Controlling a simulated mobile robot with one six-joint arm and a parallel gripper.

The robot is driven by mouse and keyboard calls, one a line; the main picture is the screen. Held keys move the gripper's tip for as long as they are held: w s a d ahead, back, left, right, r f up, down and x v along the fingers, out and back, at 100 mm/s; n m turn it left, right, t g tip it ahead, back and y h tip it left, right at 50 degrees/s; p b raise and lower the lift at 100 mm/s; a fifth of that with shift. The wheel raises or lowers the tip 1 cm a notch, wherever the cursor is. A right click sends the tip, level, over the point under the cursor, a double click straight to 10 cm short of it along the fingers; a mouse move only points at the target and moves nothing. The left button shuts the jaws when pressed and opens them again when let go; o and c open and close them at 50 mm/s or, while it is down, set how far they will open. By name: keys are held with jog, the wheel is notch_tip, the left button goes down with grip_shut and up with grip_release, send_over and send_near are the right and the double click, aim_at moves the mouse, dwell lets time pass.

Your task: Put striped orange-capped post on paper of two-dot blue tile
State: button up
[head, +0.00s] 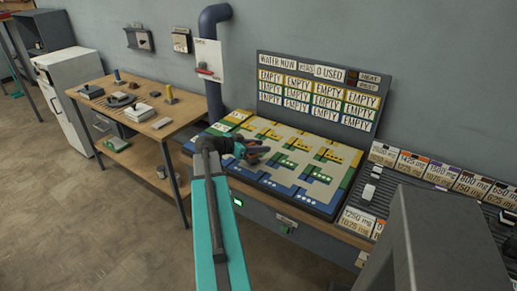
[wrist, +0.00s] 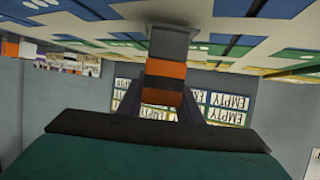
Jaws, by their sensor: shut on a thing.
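My gripper (head: 258,153) is over the left-middle part of the tile board (head: 330,213). In the wrist view my gripper (wrist: 160,112) is shut on a post (wrist: 166,72) with orange and dark bands and a wide grey end. The grey end is close to the board surface, which fills the top of this upside-down view; I cannot tell whether they touch. The board has rows of yellow, green and blue tiles on pale paper. Blue tiles lie toward its front edge, but their dots are too small to count, so the two-dot one cannot be singled out.
A sign panel (head: 318,92) with several EMPTY plates stands behind the board. A wooden table (head: 140,128) with small parts is at left. A blue pipe (head: 213,60) rises behind.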

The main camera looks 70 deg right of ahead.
jog(key=shift+f, duration=0.35)
jog(key=shift+f, duration=0.1)
jog(key=o, duration=1.2)
jog(key=b+v, duration=0.2)
jog(key=v, duration=1)
jog(key=shift+b, duration=0.3)
